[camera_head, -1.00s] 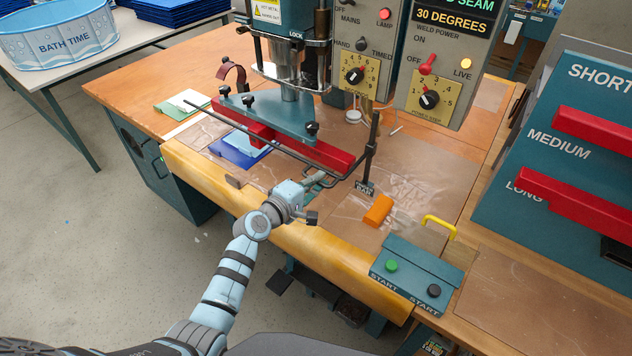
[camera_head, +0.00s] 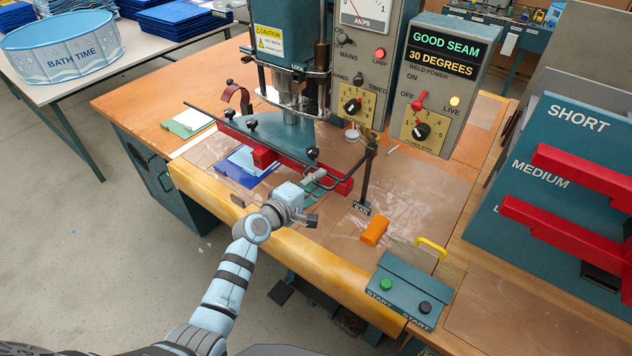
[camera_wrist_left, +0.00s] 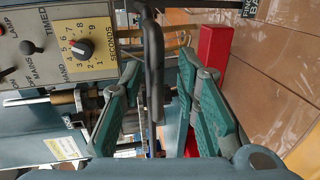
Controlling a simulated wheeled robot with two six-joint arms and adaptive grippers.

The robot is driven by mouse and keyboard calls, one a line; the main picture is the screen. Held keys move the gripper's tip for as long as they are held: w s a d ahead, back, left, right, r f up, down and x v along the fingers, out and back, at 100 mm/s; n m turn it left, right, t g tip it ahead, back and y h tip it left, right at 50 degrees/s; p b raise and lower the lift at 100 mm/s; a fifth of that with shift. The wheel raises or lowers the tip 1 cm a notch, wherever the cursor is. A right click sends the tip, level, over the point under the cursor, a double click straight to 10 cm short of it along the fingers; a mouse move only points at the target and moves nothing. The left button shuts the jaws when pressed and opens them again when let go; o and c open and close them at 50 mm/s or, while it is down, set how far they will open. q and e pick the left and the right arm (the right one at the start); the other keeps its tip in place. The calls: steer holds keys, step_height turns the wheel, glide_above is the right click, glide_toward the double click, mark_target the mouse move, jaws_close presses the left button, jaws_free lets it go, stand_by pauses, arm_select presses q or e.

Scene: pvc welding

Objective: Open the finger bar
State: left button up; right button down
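The finger bar (camera_head: 356,170) is a thin black rod in front of the red welding bar (camera_head: 332,180), joined to a black upright post (camera_head: 366,180) at its right end. My left gripper (camera_head: 314,178) is at the right part of the finger bar, over the front of the red bar. In the left wrist view, the finger bar (camera_wrist_left: 153,60) runs between the two teal fingers of my left gripper (camera_wrist_left: 160,95). The fingers stand apart, with gaps visible beside the bar. My right gripper is not in view.
The machine's control panels (camera_head: 430,80) stand behind the bar. An orange block (camera_head: 374,232) lies to the right of my gripper, and a teal start-button box (camera_head: 405,290) is at the front edge. Blue sheets (camera_head: 238,168) lie left under the red bar.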

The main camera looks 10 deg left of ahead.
arm_select(q)
steer(key=v, duration=1.2)
